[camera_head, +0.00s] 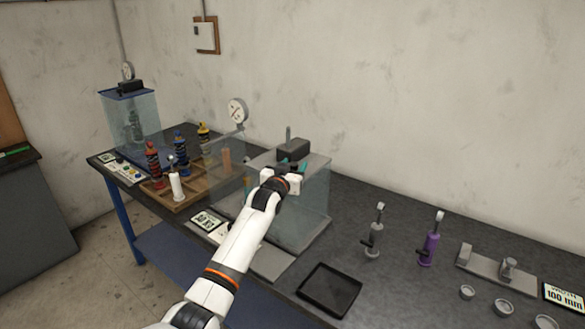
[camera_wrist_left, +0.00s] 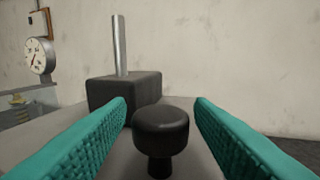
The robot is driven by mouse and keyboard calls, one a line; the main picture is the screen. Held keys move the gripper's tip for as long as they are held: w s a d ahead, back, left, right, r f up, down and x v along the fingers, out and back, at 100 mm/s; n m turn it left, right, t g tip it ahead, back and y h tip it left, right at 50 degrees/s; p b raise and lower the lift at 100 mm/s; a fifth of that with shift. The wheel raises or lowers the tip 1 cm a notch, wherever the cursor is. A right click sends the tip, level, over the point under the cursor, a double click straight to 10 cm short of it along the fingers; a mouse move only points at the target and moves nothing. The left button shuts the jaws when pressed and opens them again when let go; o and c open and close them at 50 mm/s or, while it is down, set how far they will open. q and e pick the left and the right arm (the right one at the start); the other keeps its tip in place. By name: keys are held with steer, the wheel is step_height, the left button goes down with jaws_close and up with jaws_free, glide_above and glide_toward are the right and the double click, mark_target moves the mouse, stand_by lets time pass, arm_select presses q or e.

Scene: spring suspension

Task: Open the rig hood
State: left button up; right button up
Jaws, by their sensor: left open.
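The rig hood (camera_head: 308,210) is a clear box with a grey top, standing at the middle of the bench. It looks closed over the rig base. A dark block (camera_head: 292,149) with an upright metal rod sits on its top; the block also shows in the left wrist view (camera_wrist_left: 108,92). My left gripper (camera_head: 286,168) is at the hood's top, open and empty. In the left wrist view its teal fingers (camera_wrist_left: 161,106) lie on either side of a round black knob (camera_wrist_left: 160,128), apart from it. My right gripper is not in view.
A dial gauge (camera_head: 237,110) stands behind the hood's left side. A wooden tray (camera_head: 180,204) with colored shock absorbers is at left, near a second, blue-topped clear box (camera_head: 128,93). A black tray (camera_head: 330,290), grey damper (camera_head: 374,235) and purple damper (camera_head: 430,245) are at right.

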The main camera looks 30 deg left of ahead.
arm_select(q)
steer(key=shift+s, duration=0.1)
steer(key=shift+s+d, duration=0.1)
steer(key=shift+s, duration=0.1)
steer(key=s+d+b, duration=0.2)
steer(key=s, duration=0.9)
steer(key=shift+s, duration=0.1)
